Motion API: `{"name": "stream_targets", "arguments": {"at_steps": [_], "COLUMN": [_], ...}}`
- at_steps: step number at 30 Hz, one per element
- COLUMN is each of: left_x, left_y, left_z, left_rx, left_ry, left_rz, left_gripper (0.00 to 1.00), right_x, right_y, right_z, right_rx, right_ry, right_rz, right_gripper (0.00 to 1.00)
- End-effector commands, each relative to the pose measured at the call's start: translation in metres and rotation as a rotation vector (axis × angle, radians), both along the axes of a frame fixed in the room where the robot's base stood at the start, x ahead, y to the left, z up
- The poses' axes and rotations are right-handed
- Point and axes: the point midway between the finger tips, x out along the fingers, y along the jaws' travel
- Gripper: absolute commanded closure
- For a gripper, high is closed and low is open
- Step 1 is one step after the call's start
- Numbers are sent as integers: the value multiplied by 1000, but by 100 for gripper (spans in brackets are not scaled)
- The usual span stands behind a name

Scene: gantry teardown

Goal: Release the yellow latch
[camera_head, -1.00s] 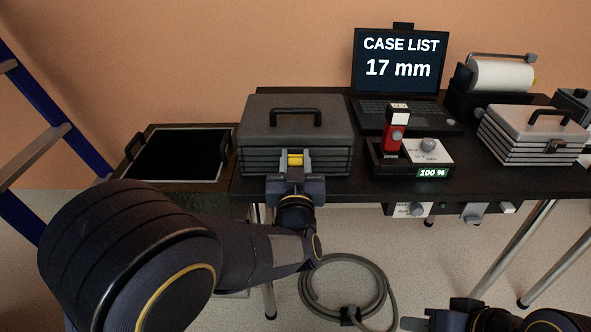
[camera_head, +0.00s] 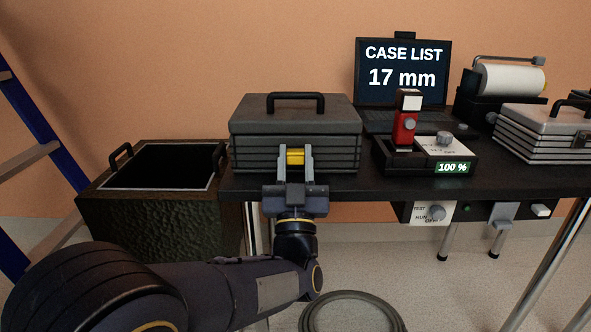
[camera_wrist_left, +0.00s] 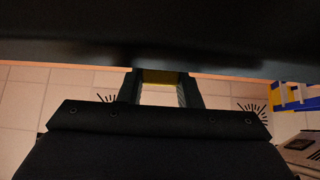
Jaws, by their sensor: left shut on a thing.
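The yellow latch (camera_head: 295,157) sits on the front face of the dark grey case (camera_head: 330,125), near its middle. The case stands closed on the left part of the table, its black handle upright on the lid. My left gripper (camera_head: 295,168) reaches in from the front, with one finger at each side of the latch, and is shut on it. In the left wrist view the yellow latch (camera_wrist_left: 160,77) shows between the two fingertips (camera_wrist_left: 160,84), just under the dark case. The latch's lower part is partly hidden by the fingers. My right gripper does not show.
A black open-topped bin (camera_head: 165,215) stands left of the table. A red device in a charger (camera_head: 430,158) reading 100 % is right of the case. A laptop (camera_head: 402,80) shows "17 mm". A light grey case (camera_head: 540,130) is at the right.

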Motion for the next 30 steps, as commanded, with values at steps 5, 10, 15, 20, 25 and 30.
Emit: {"name": "stream_targets", "arguments": {"at_steps": [5,10,15,20,25,30], "left_x": [0,0,0,0,-1,-13], "left_y": [0,0,0,0,0,-1], "left_z": [-1,-1,-1,-1,-1,-12], "left_rx": [1,1,1,1,1,3], "left_ry": [-5,-4,-4,-4,-4,-1], "left_rz": [-1,-1,0,0,0,-2], "left_gripper": [92,92,53,47,47,47], "right_x": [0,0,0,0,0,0], "right_y": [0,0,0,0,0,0], "right_z": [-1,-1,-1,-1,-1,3], "right_rx": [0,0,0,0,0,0], "right_ry": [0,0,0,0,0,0], "right_rz": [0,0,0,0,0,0], "right_gripper": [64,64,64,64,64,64]}}
